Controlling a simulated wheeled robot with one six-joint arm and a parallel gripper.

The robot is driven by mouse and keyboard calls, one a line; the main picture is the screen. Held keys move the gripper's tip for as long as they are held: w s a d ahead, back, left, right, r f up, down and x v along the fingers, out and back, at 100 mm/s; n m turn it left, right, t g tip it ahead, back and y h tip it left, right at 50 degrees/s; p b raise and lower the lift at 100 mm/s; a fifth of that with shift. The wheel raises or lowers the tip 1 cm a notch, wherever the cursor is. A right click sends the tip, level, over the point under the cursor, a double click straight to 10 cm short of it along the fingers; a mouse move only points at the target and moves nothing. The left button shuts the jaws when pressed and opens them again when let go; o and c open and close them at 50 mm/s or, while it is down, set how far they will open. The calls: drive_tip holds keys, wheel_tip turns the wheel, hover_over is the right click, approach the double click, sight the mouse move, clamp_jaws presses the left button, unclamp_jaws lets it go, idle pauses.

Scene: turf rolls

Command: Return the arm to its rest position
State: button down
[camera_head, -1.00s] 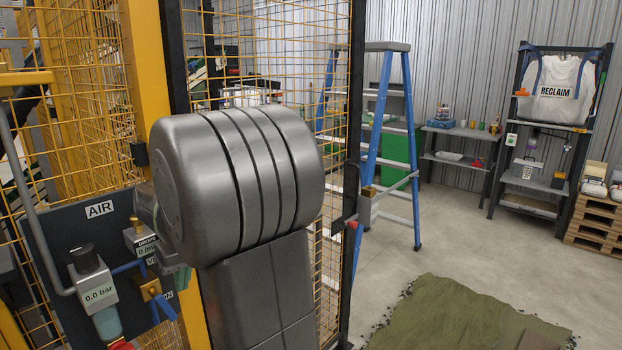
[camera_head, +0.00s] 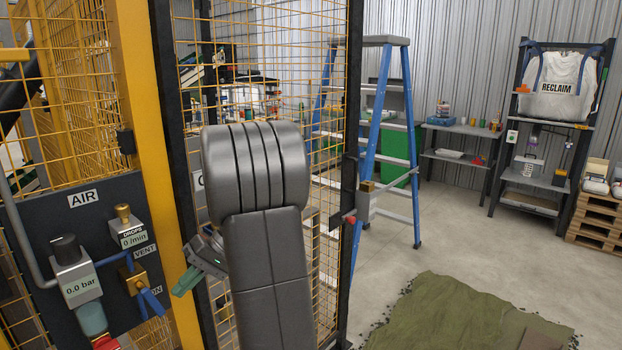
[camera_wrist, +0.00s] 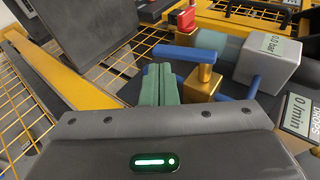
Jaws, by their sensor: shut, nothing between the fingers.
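My grey arm (camera_head: 268,265) stands bent in front of the mesh fence in the head view, its rounded joint at the top. My gripper (camera_head: 186,282) shows at the lower left of the arm, with green fingers, partly hidden behind my arm link. In the wrist view my gripper (camera_wrist: 160,84) has its two green fingers together with nothing between them. The fingers point towards the air panel (camera_head: 48,208). The brass valve (camera_wrist: 204,75) with its blue handle is just right of the fingers in the wrist view; I cannot tell the exact gap.
The yellow mesh fence (camera_head: 275,88) and a yellow post (camera_head: 150,130) stand close around the arm. A grey regulator (camera_head: 76,282) reads 0.0 bar. A blue stepladder (camera_head: 370,148) stands behind. Open floor and a green turf piece (camera_head: 455,310) lie at right.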

drive_tip(key=w+d+r+y+b, duration=0.2)
drive_tip(key=w+d+r, duration=0.1)
drive_tip(key=w+d, duration=0.5)
drive_tip(key=s+a+f+t+h+p, duration=0.1)
drive_tip(key=s+a+f+h+p, duration=0.25)
drive_tip(key=s+a, duration=0.5)
wheel_tip(320, 180, up, 12)
drive_tip(key=s+a+n+t+h+p, duration=0.1)
drive_tip(key=n+t+h, duration=0.1)
drive_tip(key=t+h, duration=0.3)
drive_tip(key=shift+s+t, duration=0.3)
drive_tip(key=shift+t, duration=0.6)
